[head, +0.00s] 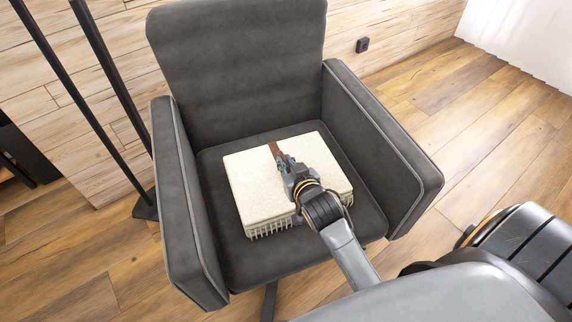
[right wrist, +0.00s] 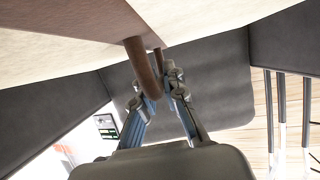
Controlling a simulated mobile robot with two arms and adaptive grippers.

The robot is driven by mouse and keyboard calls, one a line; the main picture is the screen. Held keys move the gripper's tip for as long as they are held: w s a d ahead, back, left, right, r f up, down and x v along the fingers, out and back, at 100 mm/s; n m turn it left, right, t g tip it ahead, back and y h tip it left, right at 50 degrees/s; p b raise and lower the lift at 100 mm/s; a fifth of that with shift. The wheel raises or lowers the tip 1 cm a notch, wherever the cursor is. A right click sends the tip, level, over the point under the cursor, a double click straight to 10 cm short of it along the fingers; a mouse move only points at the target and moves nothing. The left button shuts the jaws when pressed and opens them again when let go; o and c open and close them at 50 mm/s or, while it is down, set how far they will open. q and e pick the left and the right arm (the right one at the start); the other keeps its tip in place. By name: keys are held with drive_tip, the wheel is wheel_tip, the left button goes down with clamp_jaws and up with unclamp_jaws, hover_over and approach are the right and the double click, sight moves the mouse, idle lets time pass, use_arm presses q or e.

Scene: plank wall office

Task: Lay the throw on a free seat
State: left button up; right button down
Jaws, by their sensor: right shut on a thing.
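The throw (head: 250,190) is a cream folded block with a fringe along its front edge and a brown strap (head: 273,150) on top. It lies flat over the seat cushion (head: 330,235) of a dark grey armchair (head: 240,60), between the two armrests. I cannot tell whether it rests fully on the cushion or just above it. My right gripper (head: 284,161) is over the throw, shut on its strap. The right wrist view shows the fingers (right wrist: 160,92) around the brown strap (right wrist: 141,66), against the cream throw (right wrist: 60,40). My left gripper is not in view.
The armrests (head: 385,150) stand close on both sides of the throw. Thin black poles (head: 110,70) on a dark base stand left of the chair, near the plank wall (head: 80,130). The wooden floor on the right (head: 490,120) is clear.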

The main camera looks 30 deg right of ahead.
drive_tip(key=shift+r, duration=0.1)
drive_tip(key=c, duration=1.4)
unclamp_jaws()
drive_tip(key=p+v, duration=0.1)
drive_tip(key=v, duration=0.5)
drive_tip(key=shift+s+r+p, duration=0.2)
drive_tip(key=shift+p, duration=0.2)
drive_tip(key=v, duration=0.4)
drive_tip(key=shift+s+a+p, duration=0.1)
drive_tip(key=shift+s+p, duration=0.05)
drive_tip(key=shift+p, duration=0.25)
drive_tip(key=shift+s+r, duration=0.25)
drive_tip(key=shift+s, duration=0.35)
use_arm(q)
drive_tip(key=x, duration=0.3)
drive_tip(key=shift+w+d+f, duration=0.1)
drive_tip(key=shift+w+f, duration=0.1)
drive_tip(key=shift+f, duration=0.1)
